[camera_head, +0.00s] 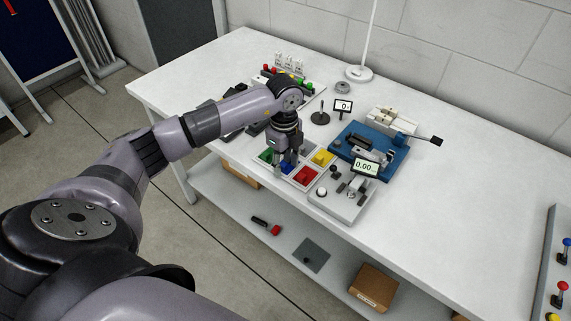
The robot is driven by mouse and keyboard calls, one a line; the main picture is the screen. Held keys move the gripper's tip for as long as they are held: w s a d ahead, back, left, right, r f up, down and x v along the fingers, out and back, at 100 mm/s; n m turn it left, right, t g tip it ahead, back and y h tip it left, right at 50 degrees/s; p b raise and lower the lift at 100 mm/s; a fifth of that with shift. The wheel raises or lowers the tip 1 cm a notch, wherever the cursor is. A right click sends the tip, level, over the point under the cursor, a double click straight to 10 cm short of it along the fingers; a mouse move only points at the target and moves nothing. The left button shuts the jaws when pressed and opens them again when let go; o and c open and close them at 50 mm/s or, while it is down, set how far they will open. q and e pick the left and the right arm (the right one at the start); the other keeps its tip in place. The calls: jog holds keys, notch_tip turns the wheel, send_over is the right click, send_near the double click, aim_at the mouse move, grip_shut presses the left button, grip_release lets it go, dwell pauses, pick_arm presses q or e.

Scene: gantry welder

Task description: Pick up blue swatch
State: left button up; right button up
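My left gripper (285,157) reaches down over a light swatch tray (289,182) near the front edge of the white table. A small patch of the blue swatch (287,168) shows right below the fingertips, and the rest is hidden behind the gripper. A green swatch (266,156) lies to its left, a red swatch (305,176) to its right and a yellow swatch (322,157) to its upper right. The fingers are small and dark, so I cannot tell whether they are open, shut or touching the blue swatch. My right gripper is not in view.
A grey device with a lit display (366,168) stands right of the tray. Behind it is a blue-based machine (369,146). A round black stand (320,118) and a lamp base (359,73) stand farther back.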

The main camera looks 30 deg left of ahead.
pick_arm(q)
jog(key=shift+c, duration=0.5)
jog(key=c, duration=0.8)
jog(key=shift+r, duration=0.1)
